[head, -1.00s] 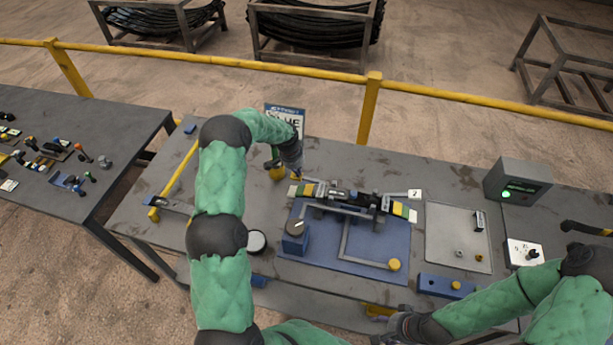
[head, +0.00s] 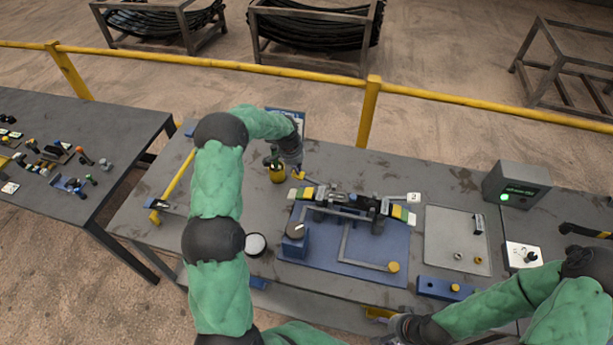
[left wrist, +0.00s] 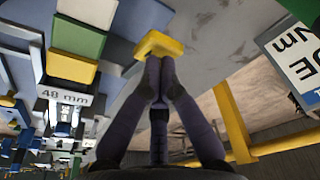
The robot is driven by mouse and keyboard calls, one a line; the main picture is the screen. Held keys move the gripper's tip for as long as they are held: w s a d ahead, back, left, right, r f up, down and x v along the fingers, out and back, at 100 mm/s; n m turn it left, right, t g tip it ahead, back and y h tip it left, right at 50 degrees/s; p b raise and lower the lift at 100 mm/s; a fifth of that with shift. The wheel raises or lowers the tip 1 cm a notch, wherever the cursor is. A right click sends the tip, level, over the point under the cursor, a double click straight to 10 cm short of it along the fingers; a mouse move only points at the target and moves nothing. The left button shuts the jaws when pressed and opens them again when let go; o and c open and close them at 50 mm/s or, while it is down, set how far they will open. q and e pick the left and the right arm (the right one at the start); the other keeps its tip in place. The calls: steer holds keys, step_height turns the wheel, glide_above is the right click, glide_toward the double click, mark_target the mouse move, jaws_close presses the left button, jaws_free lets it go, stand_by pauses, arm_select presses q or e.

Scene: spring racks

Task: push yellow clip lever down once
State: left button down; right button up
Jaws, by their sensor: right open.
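In the left wrist view the yellow lever (left wrist: 158,45) lies just beyond my fingertips. My left gripper (head: 296,166) is above and close behind it, with its fingers together (left wrist: 160,72). Its fingertips overlap the lever's near edge in the picture; I cannot tell if they touch. My right gripper (head: 402,328) is low at the front edge of the table, partly cut off, open and away from the lever.
A yellow cylinder (head: 277,174) stands left of the lever. A blue and white sign (head: 290,116) is behind my left arm. The blue base plate (head: 345,270) carries the clamp and a knob box (head: 295,240). A control box (head: 517,184) with a green light stands right.

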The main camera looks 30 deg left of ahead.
arm_select(q)
steer(key=shift+r+p, duration=0.8)
steer(key=shift+r, duration=1.7)
steer(key=shift+f, duration=0.1)
